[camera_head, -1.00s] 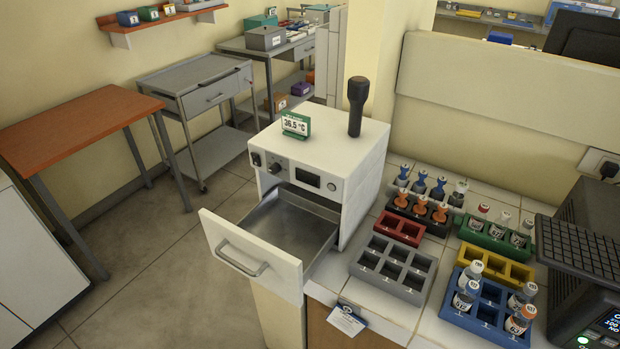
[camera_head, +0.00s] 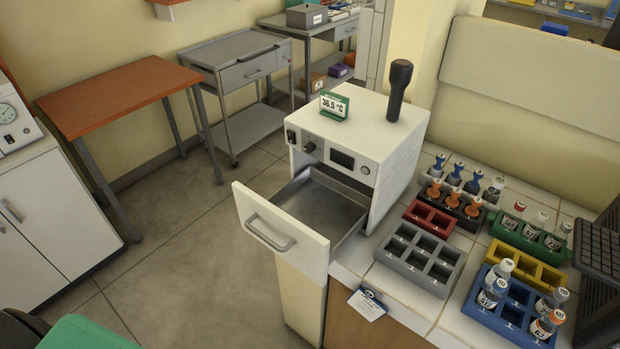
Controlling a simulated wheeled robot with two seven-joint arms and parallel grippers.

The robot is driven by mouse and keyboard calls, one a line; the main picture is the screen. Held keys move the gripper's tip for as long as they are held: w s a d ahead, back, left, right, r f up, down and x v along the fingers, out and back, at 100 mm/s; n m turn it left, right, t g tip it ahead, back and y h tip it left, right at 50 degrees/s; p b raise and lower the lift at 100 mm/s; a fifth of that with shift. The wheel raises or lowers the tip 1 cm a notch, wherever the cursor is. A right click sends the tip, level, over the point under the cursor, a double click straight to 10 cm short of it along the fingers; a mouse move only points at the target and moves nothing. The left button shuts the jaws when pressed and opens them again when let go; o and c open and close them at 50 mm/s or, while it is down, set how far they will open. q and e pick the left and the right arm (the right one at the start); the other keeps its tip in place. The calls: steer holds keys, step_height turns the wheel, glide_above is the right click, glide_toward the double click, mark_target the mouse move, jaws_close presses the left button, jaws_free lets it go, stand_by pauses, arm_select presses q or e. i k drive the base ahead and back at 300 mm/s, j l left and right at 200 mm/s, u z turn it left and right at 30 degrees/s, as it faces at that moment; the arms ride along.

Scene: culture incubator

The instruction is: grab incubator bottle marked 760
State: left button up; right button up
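The white incubator (camera_head: 365,130) stands on the tiled counter with a small 36.5 °C sign on top. Its drawer (camera_head: 282,228) is pulled out, and the inside that I can see is empty. A blue rack (camera_head: 513,317) at the lower right holds a few labelled bottles: white-capped ones at its left (camera_head: 490,292) and right (camera_head: 551,302), and an orange-capped one (camera_head: 545,323) at the front right. A green rack (camera_head: 525,238) holds several more labelled bottles. The printed numbers are too small to read surely, so I cannot tell which bottle is 760. Neither gripper is in view.
A grey rack (camera_head: 419,260) and a red rack (camera_head: 438,217) have empty slots. A yellow rack (camera_head: 525,266) also looks empty. Orange- and blue-topped items stand behind. The floor left of the drawer is clear.

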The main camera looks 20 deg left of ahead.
mark_target(502, 269)
steer(key=z, duration=1.05)
